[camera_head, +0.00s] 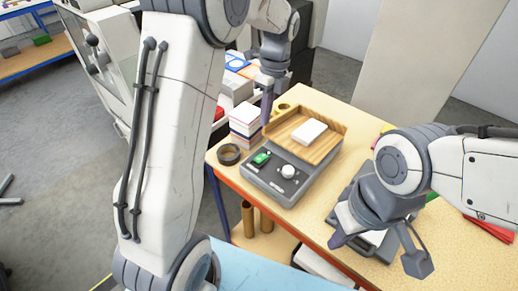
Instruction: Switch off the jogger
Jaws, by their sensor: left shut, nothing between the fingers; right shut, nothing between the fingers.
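The jogger (270,186) is a grey box with a tilted wooden tray (322,152) on top, standing near the left end of the wooden table. A white pad of paper (309,132) lies in the tray. Its front panel has a green switch (261,158) and a round pale knob (288,172). My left gripper (267,118) is shut and empty, pointing down by the tray's left back corner, apart from the switch. My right gripper (338,240) is shut and empty, low over the table's front side, right of the jogger.
A stack of white and coloured paper (245,122) and a dark tape roll (229,154) stand left of the jogger. A grey device (343,218) is partly hidden behind my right gripper. Red sheets (490,227) lie at the right. Brown tubes (248,219) stand below the table.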

